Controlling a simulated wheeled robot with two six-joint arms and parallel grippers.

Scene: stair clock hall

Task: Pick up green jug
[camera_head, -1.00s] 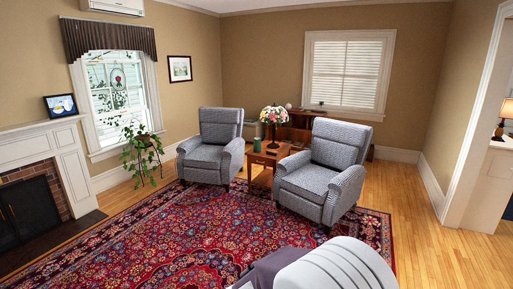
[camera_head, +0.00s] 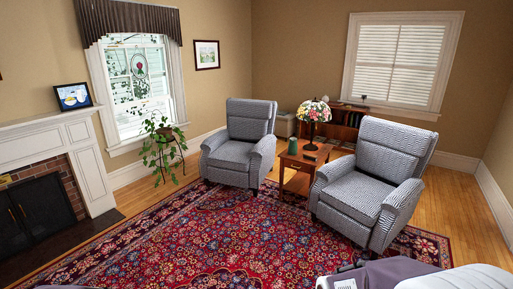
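A small green vessel, which looks like the green jug (camera_head: 293,147), stands upright on the wooden side table (camera_head: 296,163) between two grey armchairs. It is small and far off across the room, so a handle cannot be made out. It stands left of the flower-shaded lamp (camera_head: 313,113).
The left armchair (camera_head: 238,150) and right armchair (camera_head: 367,195) flank the table. A patterned red rug (camera_head: 220,235) covers open floor before them. A plant (camera_head: 160,150) stands by the window.

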